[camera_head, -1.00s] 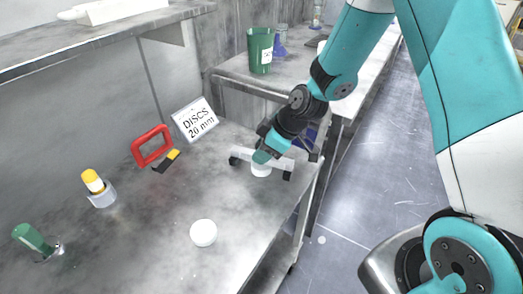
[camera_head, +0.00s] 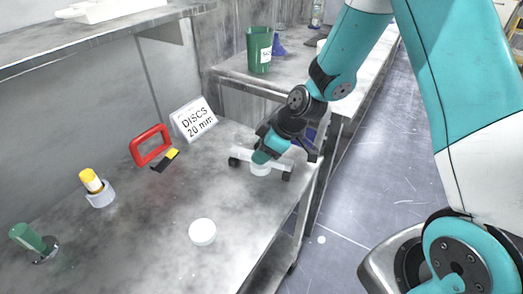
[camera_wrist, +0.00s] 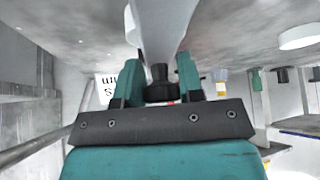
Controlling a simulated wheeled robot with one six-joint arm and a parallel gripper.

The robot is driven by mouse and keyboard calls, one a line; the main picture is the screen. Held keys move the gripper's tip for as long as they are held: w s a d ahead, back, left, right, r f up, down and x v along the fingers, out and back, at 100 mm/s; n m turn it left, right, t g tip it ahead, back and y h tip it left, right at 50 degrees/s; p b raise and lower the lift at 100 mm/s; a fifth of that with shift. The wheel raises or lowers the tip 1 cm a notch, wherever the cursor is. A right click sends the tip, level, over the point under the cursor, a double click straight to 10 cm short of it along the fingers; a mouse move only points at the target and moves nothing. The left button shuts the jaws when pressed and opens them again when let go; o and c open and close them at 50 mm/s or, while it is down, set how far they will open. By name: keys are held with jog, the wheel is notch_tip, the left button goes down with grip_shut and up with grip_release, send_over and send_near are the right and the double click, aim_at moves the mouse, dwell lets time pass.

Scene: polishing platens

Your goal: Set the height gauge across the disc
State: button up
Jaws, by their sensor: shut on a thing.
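The height gauge (camera_head: 279,164) is a pale bar with a dark foot at each end. It lies across a white disc (camera_head: 261,170) near the bench's right edge, with a foot on either side of the disc. I cannot tell whether both feet touch the bench. My gripper (camera_head: 264,154) is above the disc and shut on the gauge. In the wrist view, the teal fingers (camera_wrist: 159,82) close around the gauge's dark middle knob, and its pale bar (camera_wrist: 160,28) extends beyond. Bar and gripper hide part of the disc. A second white disc (camera_head: 203,232) lies nearer the front.
A "DISCS 20 mm" sign (camera_head: 195,120), a red frame (camera_head: 151,145) and a black-yellow block (camera_head: 165,161) stand behind. A yellow-topped item (camera_head: 91,180) and a green-handled one (camera_head: 29,238) are at left. A green cup (camera_head: 260,50) is on the far bench. The middle bench is fairly clear.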

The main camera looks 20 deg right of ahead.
jog(key=shift+f, duration=0.15)
jog(key=o, duration=1.2)
jog(key=v, duration=1.7)
jog(key=s+a+r+m+g, duration=0.1)
jog(key=s+a+r, duration=0.1)
jog(key=s+a, duration=0.2)
jog(key=s+a+r+m+g+h+p, duration=0.1)
jog(key=s+a, duration=0.3)
jog(key=s, duration=0.5)
jog(key=s+a+r+m+g, duration=0.1)
jog(key=s+a+r+m, duration=0.1)
jog(key=s+a+r, duration=0.2)
jog(key=shift+s+a+r+m, duration=0.1)
jog(key=shift+s+a+m, duration=0.1)
jog(key=shift+s, duration=0.55)
jog(key=shift+s+a+m, duration=0.1)
jog(key=shift+s+m, duration=0.1)
jog(key=shift+s, duration=0.5)
